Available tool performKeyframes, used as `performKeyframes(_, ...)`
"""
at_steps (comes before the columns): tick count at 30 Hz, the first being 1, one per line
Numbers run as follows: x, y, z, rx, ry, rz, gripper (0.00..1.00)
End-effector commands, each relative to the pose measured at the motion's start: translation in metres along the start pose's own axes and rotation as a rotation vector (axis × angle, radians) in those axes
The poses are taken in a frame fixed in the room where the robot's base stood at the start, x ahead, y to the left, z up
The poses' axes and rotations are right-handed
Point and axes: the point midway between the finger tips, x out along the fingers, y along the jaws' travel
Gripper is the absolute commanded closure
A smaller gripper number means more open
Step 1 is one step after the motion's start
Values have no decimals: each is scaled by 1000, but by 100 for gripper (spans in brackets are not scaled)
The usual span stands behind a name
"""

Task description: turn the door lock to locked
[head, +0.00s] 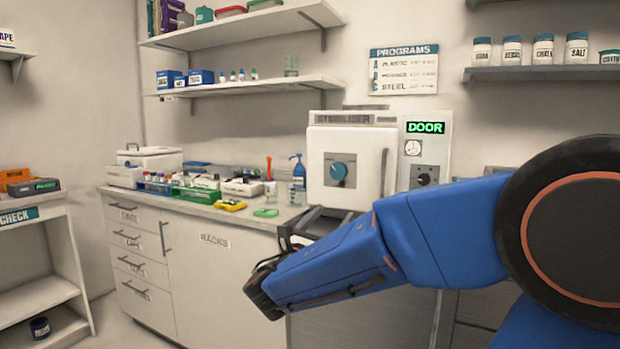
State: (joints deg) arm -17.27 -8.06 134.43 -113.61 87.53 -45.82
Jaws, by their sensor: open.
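The steriliser (355,118) stands on the counter with its white door (320,190) facing me, and the door looks shut. A round teal knob (339,171) with a pointer sits on a grey plate in the door's middle. A lit green DOOR sign (425,127) is on the right panel, above a small white dial (413,148) and a dark knob (424,179). Which knob is the lock is not labelled legibly. My gripper (297,230) is dark and open, below and left of the door, apart from the knobs. My blue arm hides the steriliser's lower right.
The counter (225,213) holds a green tray (197,194), a blue bottle (298,170) and a yellow item (230,205) left of the steriliser. Shelves (250,87) hang above. A white rack (40,295) stands at far left. Space before the door's upper part is clear.

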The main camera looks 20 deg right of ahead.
Motion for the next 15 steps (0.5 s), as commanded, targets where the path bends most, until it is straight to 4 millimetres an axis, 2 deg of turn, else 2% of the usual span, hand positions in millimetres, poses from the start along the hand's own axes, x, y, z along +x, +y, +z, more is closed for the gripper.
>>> performKeyframes(1, -2, 13, 4, -22, -31, 28, 39)
performKeyframes(5, -5, 30, 12, -54, -82, 66, 39)
performKeyframes(10, 1, 33, 14, -60, -92, 72, 39)
performKeyframes(15, 20, 33, 15, -60, -90, 69, 39)
